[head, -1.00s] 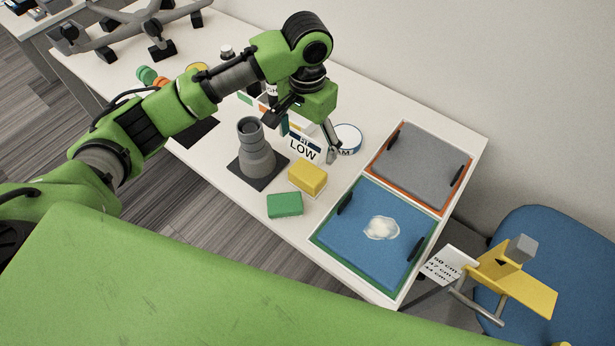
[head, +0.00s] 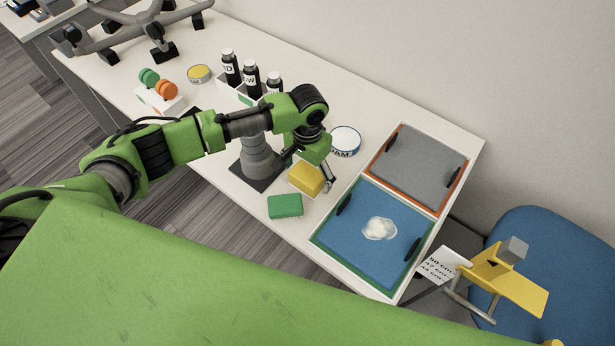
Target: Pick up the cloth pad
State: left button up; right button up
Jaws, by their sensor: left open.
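My left gripper (head: 308,174) is open over the yellow block-shaped pad (head: 304,180), with one finger showing at the pad's right side. The other finger is mostly hidden, and I cannot tell whether either touches the pad. A green block-shaped pad (head: 285,206) lies on the table just to the front left. A crumpled white, cloth-like piece (head: 379,229) lies on the blue surface of the green-rimmed tray (head: 398,285). I cannot tell from looks which of these is the cloth pad. My right gripper is out of view.
A grey post on a dark base (head: 255,178) stands close left of the gripper. A round tin (head: 346,140) is behind it. An orange-rimmed grey tray (head: 415,165) is at right. Black bottles (head: 250,78) stand in a white rack further back.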

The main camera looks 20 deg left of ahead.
pick_arm(q)
jog(key=shift+f, duration=0.2)
jog(key=c, duration=1.2)
jog(key=shift+r, duration=0.1)
jog(key=shift+r, duration=0.4)
notch_tip(320, 180, up, 2)
jog(key=shift+r, duration=0.1)
jog(key=s+r, duration=0.1)
jog(key=s+d+r+b, duration=0.1)
jog(key=r, duration=0.1)
jog(key=s+d+r, duration=0.1)
jog(key=s+r, duration=0.1)
jog(key=shift+d+r, duration=0.15)
jog(key=shift+d, duration=0.05)
jog(key=s+d+r+b, duration=0.1)
jog(key=s+d+r, duration=0.3)
jog(key=s, duration=0.4)
jog(key=shift+d+r+b, duration=0.25)
jog(key=shift+r+b, duration=0.05)
jog(key=shift+b, duration=0.05)
jog(key=shift+s, duration=0.1)
